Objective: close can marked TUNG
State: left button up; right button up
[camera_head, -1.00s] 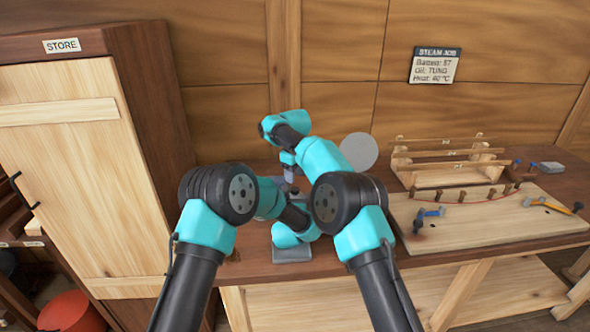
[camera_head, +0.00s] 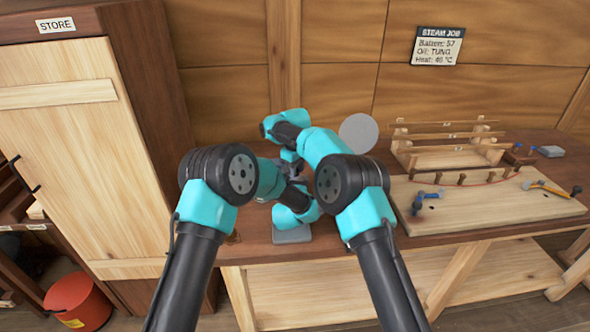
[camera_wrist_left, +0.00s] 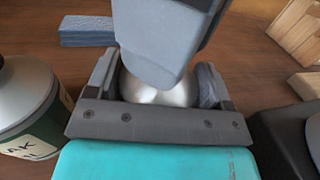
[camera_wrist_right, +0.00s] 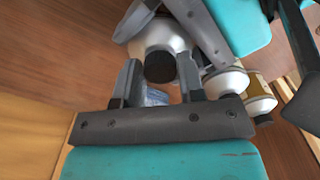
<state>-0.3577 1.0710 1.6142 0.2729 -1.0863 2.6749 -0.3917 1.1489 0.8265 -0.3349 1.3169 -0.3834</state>
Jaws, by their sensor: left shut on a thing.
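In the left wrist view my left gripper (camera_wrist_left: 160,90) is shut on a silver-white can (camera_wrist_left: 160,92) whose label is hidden. My right gripper reaches over this can from above and covers much of it. In the right wrist view the can (camera_wrist_right: 158,35) shows a black cap (camera_wrist_right: 160,67) between the fingers of my right gripper (camera_wrist_right: 160,85). Those fingers stand apart, one on each side of the cap; whether they press on it I cannot tell. In the head view my arms hide the grippers and can almost fully. No TUNG can label is readable.
A can with a green label (camera_wrist_left: 35,120) stands left of my left gripper. More pale cans (camera_wrist_right: 228,80) stand close by in the right wrist view. A blue-grey block (camera_wrist_left: 88,30) lies behind. A plank board (camera_head: 480,210) with tools is right. A sign (camera_head: 437,46) reads Oil: TUNG.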

jog(key=c, duration=0.4)
jog(key=shift+o, duration=0.2)
jog(key=o, duration=1.1)
notch_tip(320, 180, up, 12)
pick_arm(q)
jog(key=o, duration=1.7)
